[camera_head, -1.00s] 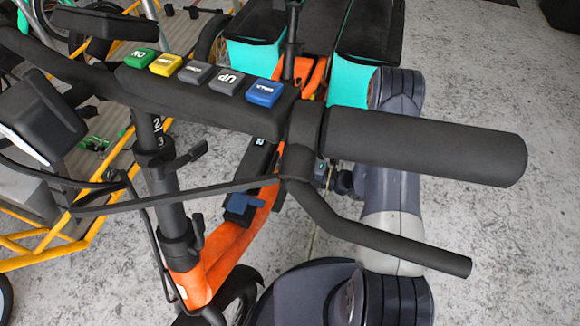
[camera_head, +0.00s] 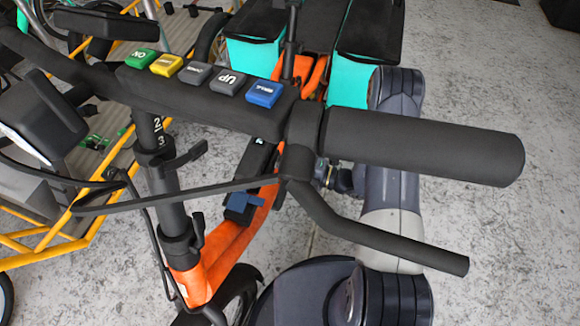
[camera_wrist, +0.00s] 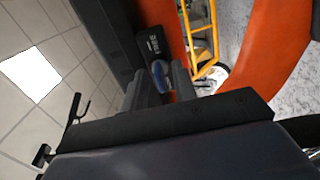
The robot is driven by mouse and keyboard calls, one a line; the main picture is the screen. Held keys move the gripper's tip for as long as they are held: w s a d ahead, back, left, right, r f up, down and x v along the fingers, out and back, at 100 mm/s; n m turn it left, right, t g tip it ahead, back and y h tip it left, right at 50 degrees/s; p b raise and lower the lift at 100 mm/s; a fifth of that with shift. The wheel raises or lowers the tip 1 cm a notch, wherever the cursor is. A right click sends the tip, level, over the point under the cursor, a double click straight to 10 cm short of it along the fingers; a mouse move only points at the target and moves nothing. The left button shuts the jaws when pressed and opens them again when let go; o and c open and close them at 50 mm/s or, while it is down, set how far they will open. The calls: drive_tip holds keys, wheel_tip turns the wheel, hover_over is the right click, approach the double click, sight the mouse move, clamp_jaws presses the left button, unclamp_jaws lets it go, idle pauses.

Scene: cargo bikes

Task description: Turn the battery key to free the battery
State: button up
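In the wrist view, the blue key (camera_wrist: 161,76) shows ahead, beside the black battery case with a white label (camera_wrist: 150,44). My gripper (camera_wrist: 160,88) has its two dark fingers apart, with the key seen in the gap between them. It looks open, and no contact with the key is visible. In the head view, my gripper is mostly hidden behind the handlebar clamp and brake lever.
The handlebar grip (camera_head: 425,145) and brake lever (camera_head: 385,243) stand over my arm. Coloured buttons (camera_head: 197,75) line the handlebar. The steering column (camera_head: 165,185) is left of the battery. A yellow-framed bike (camera_head: 45,238) stands further left. The floor at right is clear.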

drive_tip(key=p+v, duration=0.1)
drive_tip(key=v, duration=0.9)
drive_tip(key=shift+d, duration=0.4)
drive_tip(key=shift+s, duration=0.15)
drive_tip(key=b+x, duration=0.1)
drive_tip(key=x, duration=1)
drive_tip(key=shift+d, duration=0.1)
